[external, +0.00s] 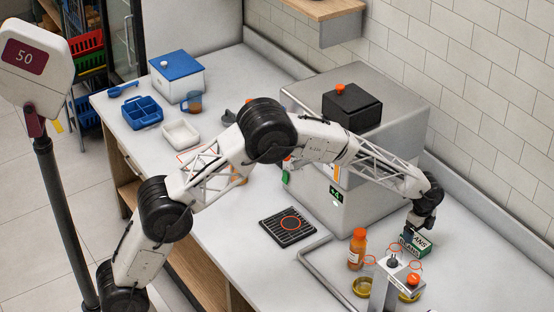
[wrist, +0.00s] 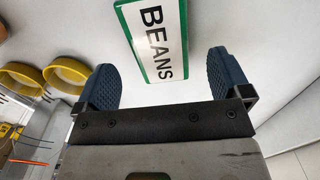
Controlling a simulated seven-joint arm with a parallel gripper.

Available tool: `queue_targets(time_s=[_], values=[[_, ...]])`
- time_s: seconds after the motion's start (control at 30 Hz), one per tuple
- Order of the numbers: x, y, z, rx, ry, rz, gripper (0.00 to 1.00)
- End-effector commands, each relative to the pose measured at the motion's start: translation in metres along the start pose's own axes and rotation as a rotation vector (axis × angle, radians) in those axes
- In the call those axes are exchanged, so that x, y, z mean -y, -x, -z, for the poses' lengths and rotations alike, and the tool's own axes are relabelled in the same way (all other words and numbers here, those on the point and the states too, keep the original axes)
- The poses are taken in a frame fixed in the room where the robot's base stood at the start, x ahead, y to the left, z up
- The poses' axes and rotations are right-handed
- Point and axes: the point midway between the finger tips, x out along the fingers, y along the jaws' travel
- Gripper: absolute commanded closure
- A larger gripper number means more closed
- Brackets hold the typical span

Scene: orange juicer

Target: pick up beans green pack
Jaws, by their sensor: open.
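The green beans pack (external: 413,244) lies on the white counter at the right in the external view, below my gripper (external: 418,226). In the wrist view the pack (wrist: 154,40) shows a white label reading BEANS with a green border, and the top of the picture cuts it off. My gripper (wrist: 162,80) is open there, its two blue ridged pads apart. I cannot tell how high my gripper is above the pack.
An orange-capped bottle (external: 357,249) stands left of the pack. A metal fixture (external: 393,280) stands in front of it. Yellow rings (wrist: 66,74) are at the left in the wrist view. A large grey machine (external: 335,215) stands behind, and a black grate (external: 288,227) lies on the counter.

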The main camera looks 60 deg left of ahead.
Motion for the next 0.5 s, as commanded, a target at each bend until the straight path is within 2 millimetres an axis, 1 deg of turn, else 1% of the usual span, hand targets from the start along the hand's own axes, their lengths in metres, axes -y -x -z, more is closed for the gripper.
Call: queue_targets(time_s=[0.17,0.27,0.5], values=[[0.0,-0.002,0.0,0.0,0.0,0.0,0.04],[0.0,-0.007,0.0,0.0,0.0,-0.001,0.04],[0.0,-0.034,0.0,0.001,0.0,-0.002,0.04]])
